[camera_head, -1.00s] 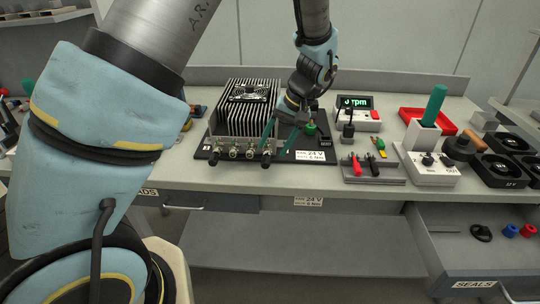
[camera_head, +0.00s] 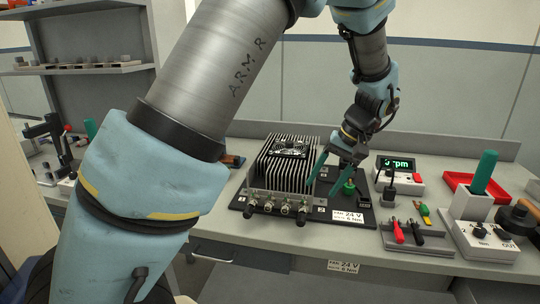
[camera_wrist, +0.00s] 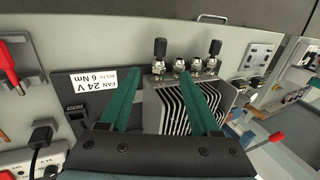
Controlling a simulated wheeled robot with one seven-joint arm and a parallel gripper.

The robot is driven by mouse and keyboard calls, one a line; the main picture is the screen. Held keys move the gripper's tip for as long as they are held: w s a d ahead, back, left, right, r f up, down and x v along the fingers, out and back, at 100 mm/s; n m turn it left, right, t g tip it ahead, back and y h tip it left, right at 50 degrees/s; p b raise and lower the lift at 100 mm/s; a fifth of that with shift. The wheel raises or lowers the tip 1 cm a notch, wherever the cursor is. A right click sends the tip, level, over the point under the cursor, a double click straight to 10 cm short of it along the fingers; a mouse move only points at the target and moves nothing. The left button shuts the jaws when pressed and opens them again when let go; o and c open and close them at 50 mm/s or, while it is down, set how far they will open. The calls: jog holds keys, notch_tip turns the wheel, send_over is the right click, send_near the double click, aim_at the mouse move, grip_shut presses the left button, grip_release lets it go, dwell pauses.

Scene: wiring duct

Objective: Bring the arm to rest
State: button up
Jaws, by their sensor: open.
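My gripper (camera_head: 326,176) has two green fingers spread apart, with nothing between them. In the head view it hangs from my raised arm over the right side of the finned black heatsink unit (camera_head: 283,160). In the wrist view the green fingers (camera_wrist: 163,82) point over the unit's fins (camera_wrist: 175,108) and its row of connectors. The unit has a fan (camera_head: 290,148) on top and stands on a black base plate (camera_head: 236,202). I cannot tell whether the fingertips touch anything.
A label reading 24 V (camera_head: 348,216) and a green-topped part (camera_head: 349,188) lie right of the unit. Further right are an rpm display (camera_head: 398,165), a rack with red and black probes (camera_head: 418,240), and a red tray (camera_head: 462,186). Bench space in front is narrow.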

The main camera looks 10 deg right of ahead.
jog(key=w+a+n+g+h, duration=0.2)
jog(key=w+a+h, duration=0.1)
jog(key=a, duration=1.4)
jog(key=s+a+n, duration=0.1)
jog(key=s+a, duration=0.1)
jog(key=a, duration=0.5)
jog(key=s+a+t+h, duration=0.1)
jog(key=s+a, duration=0.1)
jog(key=a, duration=0.6)
jog(key=shift+s+f+n+t, duration=0.3)
jog(key=shift+s+n, duration=0.1)
jog(key=shift+a, duration=0.1)
